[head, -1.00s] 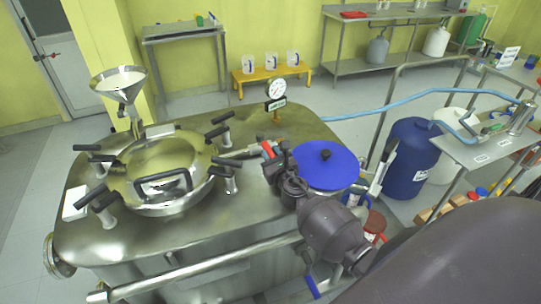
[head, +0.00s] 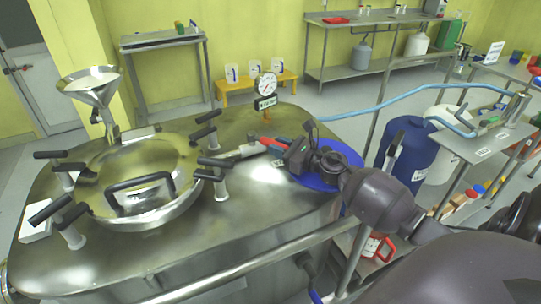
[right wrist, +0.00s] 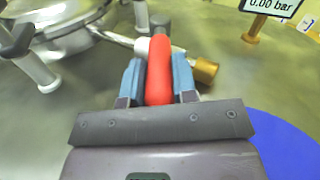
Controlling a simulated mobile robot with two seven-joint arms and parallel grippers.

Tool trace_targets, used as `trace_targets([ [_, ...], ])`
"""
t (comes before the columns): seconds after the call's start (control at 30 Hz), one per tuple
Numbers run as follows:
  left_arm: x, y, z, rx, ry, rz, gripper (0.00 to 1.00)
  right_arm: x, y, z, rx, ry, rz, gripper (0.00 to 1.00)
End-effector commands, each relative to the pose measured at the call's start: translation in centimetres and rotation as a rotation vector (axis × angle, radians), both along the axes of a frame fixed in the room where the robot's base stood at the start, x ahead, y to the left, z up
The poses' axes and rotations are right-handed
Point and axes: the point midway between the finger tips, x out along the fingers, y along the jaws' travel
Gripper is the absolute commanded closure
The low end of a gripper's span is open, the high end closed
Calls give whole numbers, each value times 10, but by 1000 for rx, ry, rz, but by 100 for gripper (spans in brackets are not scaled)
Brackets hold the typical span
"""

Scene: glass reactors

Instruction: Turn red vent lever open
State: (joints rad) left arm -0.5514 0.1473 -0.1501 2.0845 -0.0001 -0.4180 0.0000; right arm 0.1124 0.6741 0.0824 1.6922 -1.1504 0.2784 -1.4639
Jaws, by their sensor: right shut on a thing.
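The red vent lever (head: 273,144) sits on a small valve on the metal pipe (head: 243,152) on top of the steel reactor (head: 255,193). In the right wrist view the red lever (right wrist: 159,72) points toward my palm, across the pipe with its brass end (right wrist: 205,70). My right gripper (right wrist: 158,82) is shut around the lever, with one blue-padded finger on each side. My left gripper is not in view.
A pressure gauge (head: 266,86) stands behind the lever. The round hatch (head: 140,170) with several black-handled clamps lies to the left, and a funnel (head: 90,86) behind it. A metal rail (head: 255,262) runs along the reactor's front. A blue drum (head: 408,151) stands at the right.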

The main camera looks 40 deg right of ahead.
Motion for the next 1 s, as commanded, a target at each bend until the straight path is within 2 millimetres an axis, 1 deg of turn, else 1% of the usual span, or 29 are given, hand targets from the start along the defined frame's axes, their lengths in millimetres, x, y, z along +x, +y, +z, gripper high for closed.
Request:
trace_targets([
  [0.03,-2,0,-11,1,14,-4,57,0,-2,-11,-1,13,18,100],
  [0.3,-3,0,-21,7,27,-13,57,2,-7,-6,0,7,83,100],
  [0.7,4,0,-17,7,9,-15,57,3,-8,-1,1,3,102,100],
  [0.87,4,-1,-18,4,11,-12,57,3,-8,-1,1,2,101,100],
  [0.9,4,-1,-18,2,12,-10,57,3,-9,-1,1,2,101,69],
  [0.97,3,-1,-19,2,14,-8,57,3,-9,-1,1,2,101,60],
  [1.0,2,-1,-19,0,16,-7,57,3,-9,-1,0,2,100,54],
])
